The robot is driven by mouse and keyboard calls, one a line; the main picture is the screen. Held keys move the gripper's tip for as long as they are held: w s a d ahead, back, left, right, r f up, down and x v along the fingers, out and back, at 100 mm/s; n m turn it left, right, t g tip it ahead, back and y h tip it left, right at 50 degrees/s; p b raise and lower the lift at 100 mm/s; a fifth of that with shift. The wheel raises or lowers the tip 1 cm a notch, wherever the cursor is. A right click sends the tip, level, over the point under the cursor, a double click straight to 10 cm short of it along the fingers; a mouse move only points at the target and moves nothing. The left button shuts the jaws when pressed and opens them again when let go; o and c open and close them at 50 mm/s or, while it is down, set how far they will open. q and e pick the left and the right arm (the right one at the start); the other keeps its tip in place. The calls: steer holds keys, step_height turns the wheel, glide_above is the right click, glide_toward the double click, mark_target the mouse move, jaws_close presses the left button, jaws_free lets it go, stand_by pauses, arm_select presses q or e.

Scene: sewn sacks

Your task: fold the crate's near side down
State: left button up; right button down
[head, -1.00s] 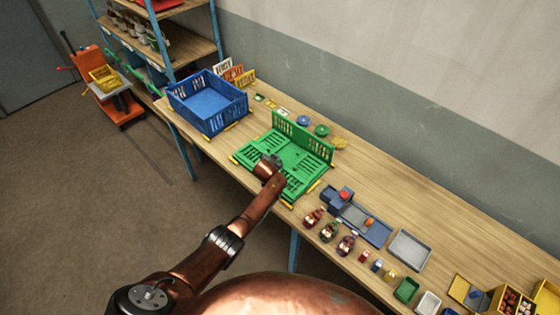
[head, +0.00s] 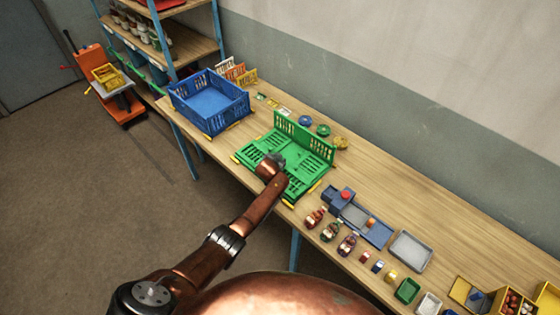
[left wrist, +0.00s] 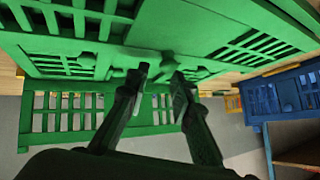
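The green crate (head: 314,143) stands on the workbench. Its far side is upright, and slotted green panels lie flat over its floor. No near side stands up where I can see. My arm hides part of the near edge. My left gripper (head: 279,158) is over the middle of the crate, low above the flat panels. In the left wrist view the two dark fingers (left wrist: 161,78) are apart with nothing clearly between them. They are close to the green panels (left wrist: 200,20), and I cannot tell if they touch. An upright slotted side (left wrist: 95,118) shows beyond. My right gripper is not in view.
A blue crate (head: 238,112) with raised sides stands left of the green one. Small jars (head: 331,231), a blue tray (head: 377,233) and a grey tray (head: 410,251) lie to the right. Round lids (head: 323,130) lie behind the green crate, near the wall.

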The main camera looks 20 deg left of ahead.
arm_select(q)
steer(key=shift+s+r, duration=0.3)
steer(key=shift+s, duration=0.05)
steer(key=v, duration=1)
steer(key=shift+d+r, duration=0.25)
steer(key=shift+d, duration=0.15)
steer(key=shift+s, duration=0.1)
